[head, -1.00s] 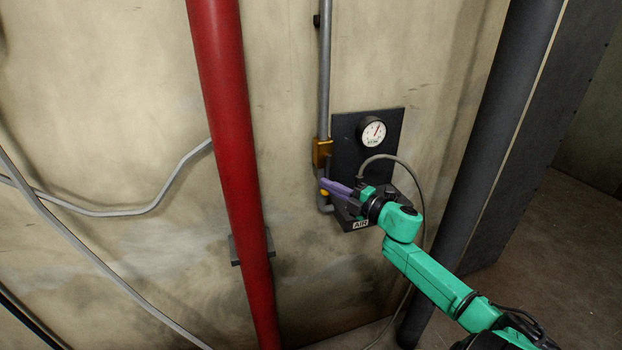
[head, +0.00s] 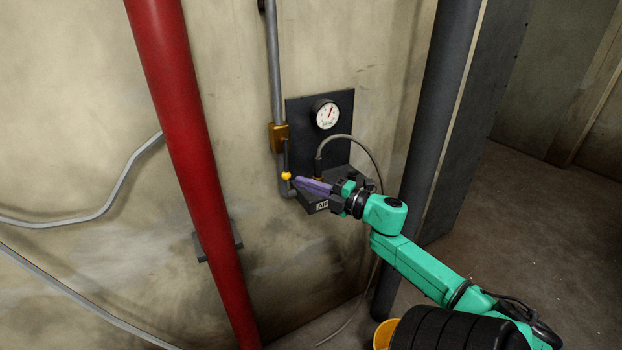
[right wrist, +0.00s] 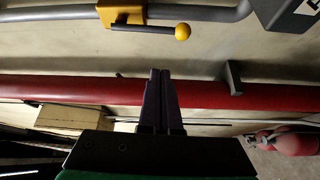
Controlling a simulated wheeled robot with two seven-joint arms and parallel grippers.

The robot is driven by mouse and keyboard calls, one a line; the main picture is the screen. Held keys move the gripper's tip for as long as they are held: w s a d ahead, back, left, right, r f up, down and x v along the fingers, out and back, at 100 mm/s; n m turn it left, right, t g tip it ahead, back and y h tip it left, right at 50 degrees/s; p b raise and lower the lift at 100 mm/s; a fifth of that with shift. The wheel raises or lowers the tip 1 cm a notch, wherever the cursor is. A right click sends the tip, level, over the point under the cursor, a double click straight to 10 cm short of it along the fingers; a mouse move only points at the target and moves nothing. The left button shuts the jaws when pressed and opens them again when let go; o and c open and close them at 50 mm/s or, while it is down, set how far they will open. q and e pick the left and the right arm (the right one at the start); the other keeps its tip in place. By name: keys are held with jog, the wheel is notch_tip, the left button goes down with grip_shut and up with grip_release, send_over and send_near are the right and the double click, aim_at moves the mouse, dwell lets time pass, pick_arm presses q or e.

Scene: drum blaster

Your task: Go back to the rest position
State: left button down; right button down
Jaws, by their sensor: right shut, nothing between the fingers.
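My right gripper (head: 300,184) reaches in from the lower right of the head view, in front of the wall panel marked AIR. Its purple fingers are shut with nothing between them, and they show closed together in the right wrist view (right wrist: 161,88). A valve lever with a yellow ball knob (head: 286,176) hangs from a yellow valve body (head: 279,134) on the grey pipe. The fingertips appear close to the knob in the head view. In the right wrist view the knob (right wrist: 182,31) is clear of the fingers. My left gripper is not in view.
A red pipe (head: 190,150) stands left of the panel (head: 300,125), which carries a round gauge (head: 325,114) and a hose (head: 365,150). A dark column (head: 435,140) stands to the right. Open floor (head: 530,220) lies beyond it. A red extinguisher-like object (right wrist: 290,142) shows in the wrist view.

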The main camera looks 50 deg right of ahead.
jog(key=shift+s+r, duration=0.1)
jog(key=shift+s, duration=0.75)
